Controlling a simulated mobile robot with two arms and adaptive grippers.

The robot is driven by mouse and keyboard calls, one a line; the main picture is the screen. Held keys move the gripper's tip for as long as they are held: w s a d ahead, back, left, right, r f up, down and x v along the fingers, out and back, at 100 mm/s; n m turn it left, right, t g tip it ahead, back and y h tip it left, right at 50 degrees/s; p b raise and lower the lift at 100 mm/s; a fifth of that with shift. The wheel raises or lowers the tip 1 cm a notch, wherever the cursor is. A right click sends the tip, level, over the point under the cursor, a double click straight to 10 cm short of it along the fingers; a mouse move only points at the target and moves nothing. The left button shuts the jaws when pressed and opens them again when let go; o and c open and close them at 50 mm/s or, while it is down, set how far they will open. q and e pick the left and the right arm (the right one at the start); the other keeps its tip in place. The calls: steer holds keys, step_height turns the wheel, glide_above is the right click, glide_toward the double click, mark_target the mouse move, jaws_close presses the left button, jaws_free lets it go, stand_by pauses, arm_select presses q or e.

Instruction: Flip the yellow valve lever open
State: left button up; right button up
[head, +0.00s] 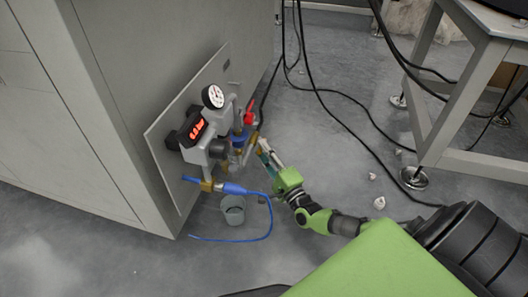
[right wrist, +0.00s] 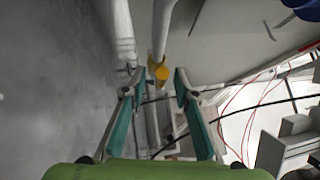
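In the right wrist view the yellow valve lever (right wrist: 160,71) shows as a small yellow piece at the end of a pale pipe. It sits between the two fingertips of my right gripper (right wrist: 158,80), with a visible gap on each side. The gripper is open. In the head view my right gripper (head: 265,153) is at the right side of the valve panel (head: 165,135), close to the pipework. The lever is hard to make out there among the fittings and fingers. My left gripper is not in view.
The panel is on a grey cabinet (head: 110,110) and carries a dial gauge (head: 213,96), a red-lit display (head: 196,130) and a red handle (head: 249,112). A blue hose (head: 270,218) and a grey cup (head: 233,210) are below. Black cables (head: 330,105) hang behind.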

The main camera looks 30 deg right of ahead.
steer(key=shift+s, duration=0.1)
steer(key=s+f, duration=0.1)
steer(key=s, duration=1)
steer(key=shift+s+a+f, duration=0.3)
steer(key=shift+f, duration=0.1)
